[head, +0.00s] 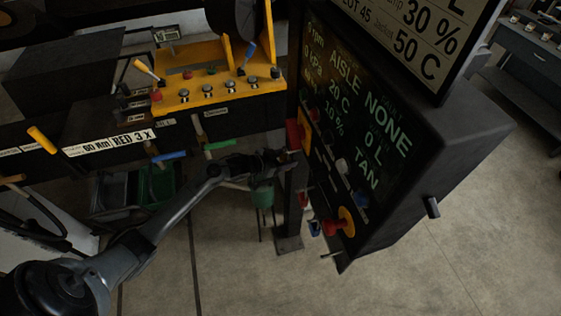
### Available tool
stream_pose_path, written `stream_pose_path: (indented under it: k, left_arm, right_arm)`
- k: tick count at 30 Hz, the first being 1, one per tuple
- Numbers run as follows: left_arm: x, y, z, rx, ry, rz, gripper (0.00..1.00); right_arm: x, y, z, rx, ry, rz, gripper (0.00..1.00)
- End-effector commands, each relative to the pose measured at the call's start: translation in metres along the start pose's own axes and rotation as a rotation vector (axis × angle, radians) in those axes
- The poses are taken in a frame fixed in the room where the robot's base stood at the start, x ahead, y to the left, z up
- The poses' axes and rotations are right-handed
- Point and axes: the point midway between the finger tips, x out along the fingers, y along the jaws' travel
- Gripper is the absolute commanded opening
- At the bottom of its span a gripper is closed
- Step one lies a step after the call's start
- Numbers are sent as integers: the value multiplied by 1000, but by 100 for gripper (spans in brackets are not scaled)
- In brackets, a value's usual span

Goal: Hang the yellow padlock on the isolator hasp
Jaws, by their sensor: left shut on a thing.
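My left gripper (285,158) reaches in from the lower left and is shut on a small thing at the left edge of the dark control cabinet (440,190). The thing between its fingers is too small and dark to identify. Just above the fingertips, a red part (293,134) and a yellow plate (305,138) show on the cabinet's edge; they may belong to the isolator. I cannot make out the hasp or clearly pick out the yellow padlock. I cannot tell whether the fingers touch the cabinet. My right gripper is out of view.
The cabinet face carries a lit display (350,110), small knobs and a red button on a yellow ring (345,222). A yellow panel with levers (215,90) stands at the upper left. A green bin (155,183) is below it. Open floor (400,285) lies at the lower right.

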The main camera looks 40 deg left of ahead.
Motion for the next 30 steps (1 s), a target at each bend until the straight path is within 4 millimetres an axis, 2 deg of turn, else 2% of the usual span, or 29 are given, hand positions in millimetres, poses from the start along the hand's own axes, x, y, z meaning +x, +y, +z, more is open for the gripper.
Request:
stream_pose_path:
  k: [6,15,30]
  left_arm:
    - [13,3,-3,1,1,0,17]
    - [24,6,-2,1,1,1,17]
    - [28,7,1,1,1,0,17]
  right_arm:
    - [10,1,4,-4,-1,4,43]
    - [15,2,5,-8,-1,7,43]
    - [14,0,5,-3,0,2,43]
